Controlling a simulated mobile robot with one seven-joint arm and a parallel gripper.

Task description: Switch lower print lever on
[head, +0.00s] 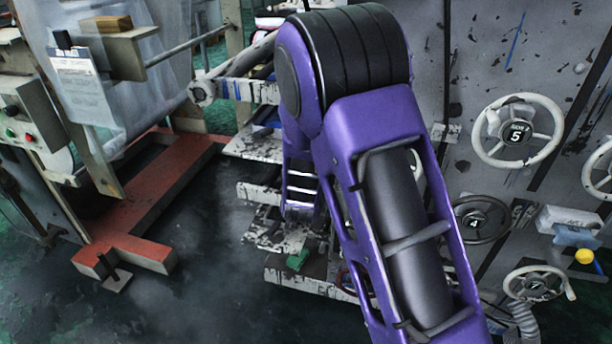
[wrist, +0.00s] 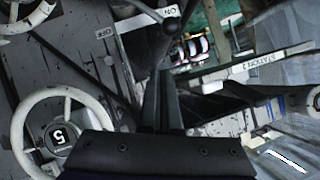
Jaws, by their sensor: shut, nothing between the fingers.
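In the wrist view, a dark lever (wrist: 150,42) with a rounded knob stands beyond my fingertips, near a white OFF label (wrist: 104,33) and a white ON label (wrist: 168,12). The lever appears to lie between the two labels; its exact setting is hard to tell. My gripper (wrist: 163,78) is shut and empty, its fingers pointing toward the lever. I cannot tell whether the fingertips touch it. In the head view my purple arm hides the gripper and the lever.
Beside my fingers are a white handwheel marked 5 (wrist: 58,138) and a STATION 2 plate (wrist: 238,68). The head view shows this handwheel (head: 517,131), more wheels on the right, and a red-based machine frame (head: 150,190) on the left. Dark floor lies between.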

